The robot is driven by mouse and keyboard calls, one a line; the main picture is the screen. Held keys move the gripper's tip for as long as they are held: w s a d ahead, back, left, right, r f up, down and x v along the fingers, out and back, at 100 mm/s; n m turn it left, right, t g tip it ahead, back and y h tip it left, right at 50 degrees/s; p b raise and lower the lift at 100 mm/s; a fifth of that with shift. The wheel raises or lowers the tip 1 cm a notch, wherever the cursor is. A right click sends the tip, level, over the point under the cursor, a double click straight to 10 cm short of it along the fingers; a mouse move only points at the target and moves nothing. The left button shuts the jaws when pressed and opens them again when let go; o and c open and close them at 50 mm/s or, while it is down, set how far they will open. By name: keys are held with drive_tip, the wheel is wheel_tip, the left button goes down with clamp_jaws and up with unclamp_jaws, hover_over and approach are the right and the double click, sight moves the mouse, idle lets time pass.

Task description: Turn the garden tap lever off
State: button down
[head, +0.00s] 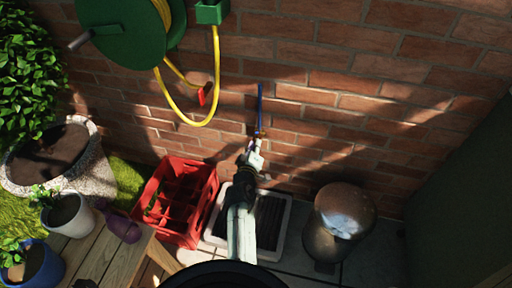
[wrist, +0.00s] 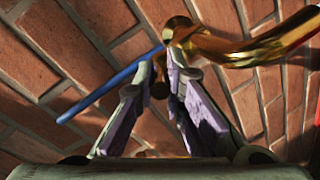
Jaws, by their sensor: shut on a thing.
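The blue tap lever (head: 260,103) stands upright along the brick wall in the head view. In the wrist view the lever (wrist: 105,90) runs from lower left up to the brass tap (wrist: 225,46). My gripper (head: 256,148) is at the lever's lower end, at the tap. In the wrist view my gripper (wrist: 163,72) has its two fingers close together, with a brass part between them. It is shut on the tap near the lever's base. The left fingertip overlaps the lever's base; whether the lever itself is pinched is hard to tell.
A green hose reel (head: 125,35) with a yellow hose (head: 190,121) hangs at upper left. Below are a red crate (head: 207,205), a pale-rimmed tray (head: 283,228) and a round metal vessel (head: 338,222). Potted plants and a wooden table (head: 115,262) are at left. The wall right of the tap is clear.

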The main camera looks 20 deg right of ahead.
drive_tip(key=b, duration=0.3)
drive_tip(key=shift+w+a+f+m+h, duration=0.25)
drive_tip(key=shift+f+m+h, duration=0.05)
drive_tip(key=shift+f+h, duration=0.1)
drive_tip(key=b, duration=0.1)
drive_tip(key=g+b, duration=0.1)
drive_tip(key=b, duration=0.1)
drive_tip(key=shift+w+a+r+m+h, duration=0.15)
drive_tip(key=shift+a+m+h, duration=0.1)
drive_tip(key=shift+m+h, duration=0.15)
drive_tip(key=shift+a+r+m+g+h+b, duration=0.15)
drive_tip(key=shift+r+m+g+h+b, duration=0.25)
drive_tip(key=shift+m+h+b, duration=0.15)
drive_tip(key=c, duration=1.7)
unclamp_jaws()
drive_tip(key=shift+f, duration=0.1)
drive_tip(key=shift+o, duration=0.2)
drive_tip(key=v, duration=1.2)
